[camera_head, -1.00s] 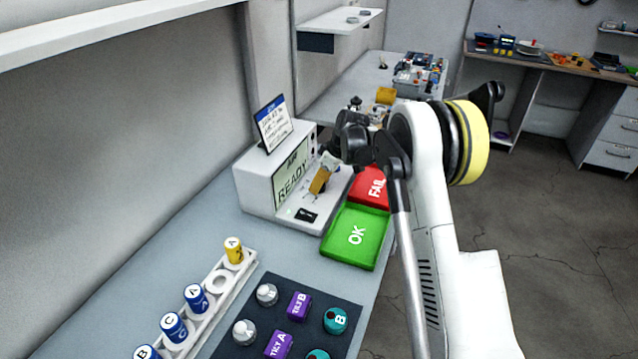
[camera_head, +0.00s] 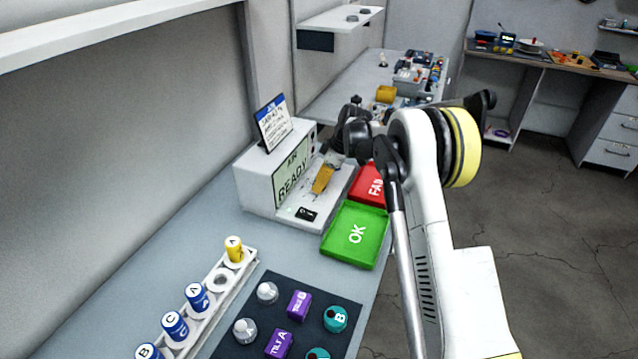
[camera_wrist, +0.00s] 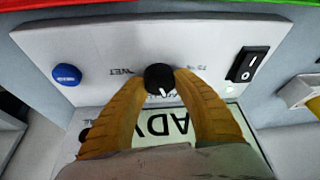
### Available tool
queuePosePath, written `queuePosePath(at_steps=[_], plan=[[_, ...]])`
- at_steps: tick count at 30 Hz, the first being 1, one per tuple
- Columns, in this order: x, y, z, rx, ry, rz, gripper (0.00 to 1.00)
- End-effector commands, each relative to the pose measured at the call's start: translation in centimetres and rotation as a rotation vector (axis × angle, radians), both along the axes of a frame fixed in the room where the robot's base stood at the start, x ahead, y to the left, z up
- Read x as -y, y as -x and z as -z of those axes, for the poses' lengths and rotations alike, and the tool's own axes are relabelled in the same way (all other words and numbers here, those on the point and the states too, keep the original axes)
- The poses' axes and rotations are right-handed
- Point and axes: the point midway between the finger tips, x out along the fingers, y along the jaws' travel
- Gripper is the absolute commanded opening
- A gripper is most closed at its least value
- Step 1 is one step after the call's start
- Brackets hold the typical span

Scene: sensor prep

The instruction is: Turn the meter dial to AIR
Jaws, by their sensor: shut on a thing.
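The white meter (camera_head: 262,190) stands on the bench with its screen (camera_head: 292,172) reading READY and a smaller line above it that looks like AIR. In the wrist view the black meter dial (camera_wrist: 159,78), with a white pointer mark, sits on the sloping panel. My gripper (camera_head: 321,180) is at the meter's panel in the head view and hides the dial there. In the wrist view its two yellow fingers (camera_wrist: 160,85) are closed around the dial, one on each side. WET is legible left of the dial; the other labels are partly hidden.
A blue button (camera_wrist: 66,74) and a black rocker switch (camera_wrist: 247,64) flank the dial. A green OK tray (camera_head: 345,250) and a red FAIL tray (camera_head: 366,196) lie beside the meter. A rack (camera_head: 190,325) of labelled vials and a dark mat (camera_head: 262,330) are nearer.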

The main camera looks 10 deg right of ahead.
Motion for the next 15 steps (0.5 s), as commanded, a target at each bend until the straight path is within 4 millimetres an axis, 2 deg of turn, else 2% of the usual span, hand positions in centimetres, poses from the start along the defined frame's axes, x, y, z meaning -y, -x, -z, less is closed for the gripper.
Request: queuePosePath(at_steps=[1, 2, 3, 15], plan=[[0.00, 0.09, 0.11, -0.003, 0.001, -0.001, 0.04], [0.00, 0.09, 0.11, -0.003, 0.001, -0.001, 0.43], [0.00, 0.09, 0.11, -0.003, 0.001, -0.001, 0.56], [0.22, 0.11, -0.53, 0.000, 0.000, 0.001, 0.57]])
